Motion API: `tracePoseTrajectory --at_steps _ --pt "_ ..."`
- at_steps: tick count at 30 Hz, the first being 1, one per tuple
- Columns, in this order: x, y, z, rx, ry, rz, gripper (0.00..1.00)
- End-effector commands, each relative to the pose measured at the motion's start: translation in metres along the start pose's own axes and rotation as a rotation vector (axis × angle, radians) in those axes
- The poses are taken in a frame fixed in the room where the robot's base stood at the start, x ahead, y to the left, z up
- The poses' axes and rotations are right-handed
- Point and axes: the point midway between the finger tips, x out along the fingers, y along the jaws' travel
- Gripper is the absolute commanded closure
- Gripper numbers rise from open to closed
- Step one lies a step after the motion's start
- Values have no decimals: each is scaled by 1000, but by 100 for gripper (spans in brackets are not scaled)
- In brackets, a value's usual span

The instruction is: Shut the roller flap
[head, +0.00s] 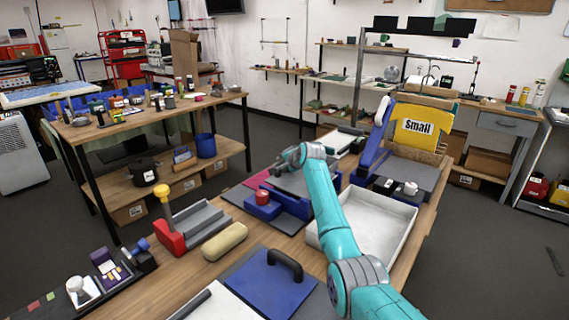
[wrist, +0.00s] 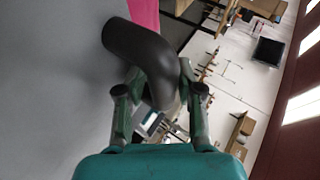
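The roller flap (wrist: 60,90) is a flat grey panel filling the left of the wrist view. In the head view I take it to be the grey plate (head: 289,182) over the blue roller unit (head: 290,203); it looks raised at a tilt. My arm covers part of it. A dark grey curved handle (wrist: 140,47) stands out from the panel. My gripper (wrist: 160,75) has its two fingers on either side of this handle and appears closed on it. In the head view my gripper (head: 286,158) is at the flap's upper edge.
A red knob (head: 262,197) sits on a blue block at the unit's front. A white tray (head: 370,228) lies right of my arm. A blue plate (head: 262,283), a tan roll (head: 225,241) and a red-and-grey fixture (head: 203,224) occupy the near bench. A yellow "Small" bin (head: 417,125) stands behind.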

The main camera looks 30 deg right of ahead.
Motion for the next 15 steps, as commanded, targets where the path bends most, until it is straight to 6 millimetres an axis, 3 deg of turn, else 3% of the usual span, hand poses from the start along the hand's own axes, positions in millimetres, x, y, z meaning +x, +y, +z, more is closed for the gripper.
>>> tracePoseTrajectory --at_steps 8,15 --pt "-2 0 0 0 0 -1 63" --pt "-22 0 0 0 1 -3 63"
